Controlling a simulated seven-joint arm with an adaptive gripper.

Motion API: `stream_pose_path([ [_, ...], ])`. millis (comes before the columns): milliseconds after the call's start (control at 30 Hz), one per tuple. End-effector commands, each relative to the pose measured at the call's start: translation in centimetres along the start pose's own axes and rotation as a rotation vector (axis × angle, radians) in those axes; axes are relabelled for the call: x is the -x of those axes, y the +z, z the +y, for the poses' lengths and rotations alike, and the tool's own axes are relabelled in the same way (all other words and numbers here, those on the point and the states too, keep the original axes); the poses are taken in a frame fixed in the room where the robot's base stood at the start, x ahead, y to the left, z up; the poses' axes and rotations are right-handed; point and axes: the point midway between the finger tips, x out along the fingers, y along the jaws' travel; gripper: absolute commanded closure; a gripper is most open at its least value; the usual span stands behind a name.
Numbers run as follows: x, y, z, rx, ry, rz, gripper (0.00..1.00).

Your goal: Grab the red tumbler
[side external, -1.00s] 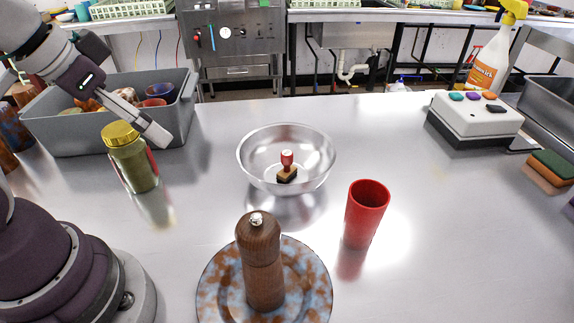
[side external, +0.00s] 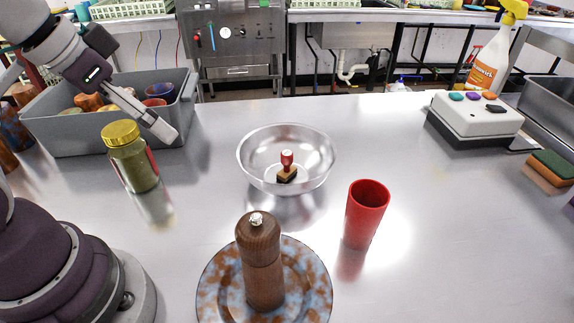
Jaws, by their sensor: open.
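The red tumbler (side external: 365,215) stands upright on the steel counter, right of the middle, with its open mouth up. Nothing touches it.
A metal bowl (side external: 250,172) holds a red-handled stamp (side external: 287,168). A wooden pepper mill (side external: 261,262) stands on a speckled plate (side external: 213,285). A gold-lidded jar (side external: 132,160) stands before a grey bin (side external: 75,138) of dishes. The counter right of the tumbler is clear.

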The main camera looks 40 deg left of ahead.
Motion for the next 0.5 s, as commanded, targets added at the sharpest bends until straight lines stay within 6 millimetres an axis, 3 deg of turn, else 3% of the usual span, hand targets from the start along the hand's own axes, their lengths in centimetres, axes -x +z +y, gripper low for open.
stream_pose_path([
  [167, -1.2, -6.0, 3.8, -0.313, 0.090, -0.051, 0.07],
  [300, -4.5, -10.3, 8.8, -0.609, 0.214, -0.075, 0.07],
  [500, -9.7, -12.5, 15.5, -0.915, 0.390, -0.072, 0.07],
])
